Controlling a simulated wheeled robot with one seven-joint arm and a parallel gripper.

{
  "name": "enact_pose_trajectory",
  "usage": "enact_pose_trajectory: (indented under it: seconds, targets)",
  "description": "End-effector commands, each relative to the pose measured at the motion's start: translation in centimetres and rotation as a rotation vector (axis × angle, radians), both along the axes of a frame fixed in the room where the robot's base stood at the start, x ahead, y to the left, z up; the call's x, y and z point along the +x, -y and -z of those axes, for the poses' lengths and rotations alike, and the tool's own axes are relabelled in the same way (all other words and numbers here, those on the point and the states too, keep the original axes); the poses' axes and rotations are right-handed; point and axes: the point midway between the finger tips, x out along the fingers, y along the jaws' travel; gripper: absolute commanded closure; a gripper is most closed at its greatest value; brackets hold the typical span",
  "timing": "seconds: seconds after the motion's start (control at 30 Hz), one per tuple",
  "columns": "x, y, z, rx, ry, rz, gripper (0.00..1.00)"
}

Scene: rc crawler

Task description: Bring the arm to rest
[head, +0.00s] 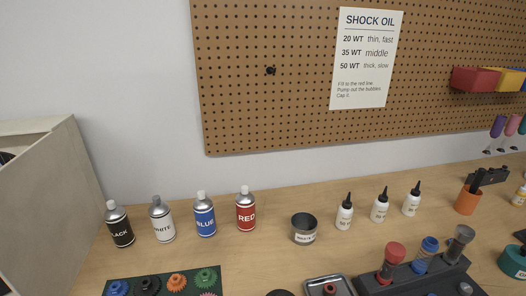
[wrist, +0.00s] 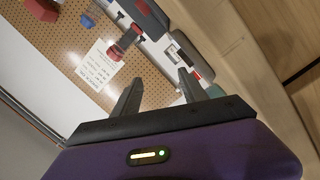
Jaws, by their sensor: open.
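My gripper (wrist: 158,92) shows in the wrist view with its two dark fingers spread apart. Nothing is between the fingers. Beyond the fingers, the pegboard and the paper sign show tilted in the picture. The head view does not clearly show my gripper or where it stands over the bench.
On the wooden bench (head: 280,262) stand black (head: 119,226), white (head: 162,221), blue (head: 204,216) and red (head: 246,212) cans, a grey cup (head: 304,229) and several small bottles (head: 380,207). A dark rack (head: 415,278) holds capped cylinders at front right. A grey box (head: 40,205) stands left. The pegboard (head: 290,100) carries a sign (head: 366,60).

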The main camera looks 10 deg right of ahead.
Motion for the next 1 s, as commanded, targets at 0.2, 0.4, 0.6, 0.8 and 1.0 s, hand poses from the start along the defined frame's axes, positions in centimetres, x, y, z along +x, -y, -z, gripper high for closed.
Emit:
enact_pose_trajectory:
  seconds: [0.2,0.4,0.6,0.8,1.0]
  targets:
    - [-7.4,-2.4,0.7,0.71,0.009,-0.041,0.49]
    - [-13.3,-2.6,1.4,1.035,-0.049,0.014,0.49]
    - [-16.4,-2.7,2.7,1.048,-0.136,0.055,0.49]
    - [-16.9,-2.8,3.0,1.045,-0.152,0.057,0.49]
    - [-16.8,-2.8,3.0,1.044,-0.152,0.057,0.49]
